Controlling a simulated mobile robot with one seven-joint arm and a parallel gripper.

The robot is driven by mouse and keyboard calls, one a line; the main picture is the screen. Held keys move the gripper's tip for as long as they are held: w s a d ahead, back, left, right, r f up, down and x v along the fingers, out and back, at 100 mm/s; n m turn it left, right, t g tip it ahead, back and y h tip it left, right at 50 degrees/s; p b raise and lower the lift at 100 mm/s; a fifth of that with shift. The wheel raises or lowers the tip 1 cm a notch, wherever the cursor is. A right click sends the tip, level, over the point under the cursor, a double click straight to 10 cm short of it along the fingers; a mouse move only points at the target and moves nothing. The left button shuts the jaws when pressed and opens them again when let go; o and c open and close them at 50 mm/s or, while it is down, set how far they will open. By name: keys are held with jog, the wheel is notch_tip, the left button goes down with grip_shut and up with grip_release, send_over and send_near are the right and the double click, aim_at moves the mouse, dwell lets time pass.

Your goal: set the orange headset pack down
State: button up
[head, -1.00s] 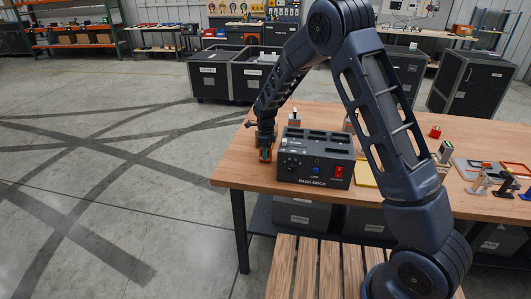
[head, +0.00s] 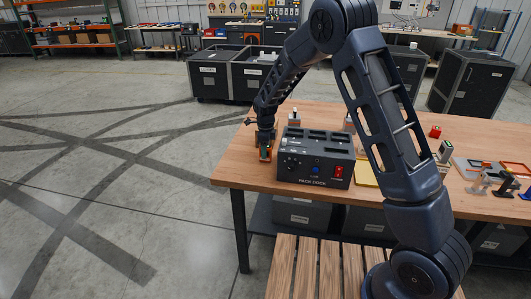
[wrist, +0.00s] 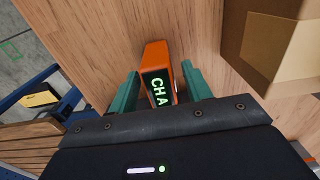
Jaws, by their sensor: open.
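The orange headset pack (wrist: 157,62) stands on the wooden bench top in the wrist view, with a dark display showing green letters "CHA". My gripper (wrist: 160,90) is open, with one green finger on each side of the pack and narrow gaps beside it. In the head view my gripper (head: 265,152) is low at the bench's left end, just left of the black pack dock (head: 315,164).
The wooden bench (head: 232,174) has its left edge close to my gripper. A small upright item (head: 294,118) stands behind the dock. A yellow pad (head: 365,174) lies right of the dock. A tan box-like shape (wrist: 270,50) is at the wrist view's upper right.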

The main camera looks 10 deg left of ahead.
notch_tip(320, 180, up, 11)
jog(key=shift+f, duration=0.15)
jog(key=s+d+r+n+t, duration=0.1)
jog(key=s+d+r+n, duration=0.15)
jog(key=d+r, duration=0.5)
jog(key=s+d+r+n+y, duration=0.1)
jog(key=d+r+n, duration=0.25)
jog(key=d, duration=0.75)
jog(key=s+d+r+n+t, duration=0.1)
jog(key=s+d+r+n, duration=0.1)
jog(key=d+r, duration=0.65)
jog(key=s+d+n+t+h, duration=0.1)
jog(key=s+d+n, duration=0.9)
jog(key=s+d, duration=1)
jog(key=shift+s+d+f+t, duration=0.25)
jog(key=shift+s+t, duration=0.55)
jog(key=shift+s, duration=0.75)
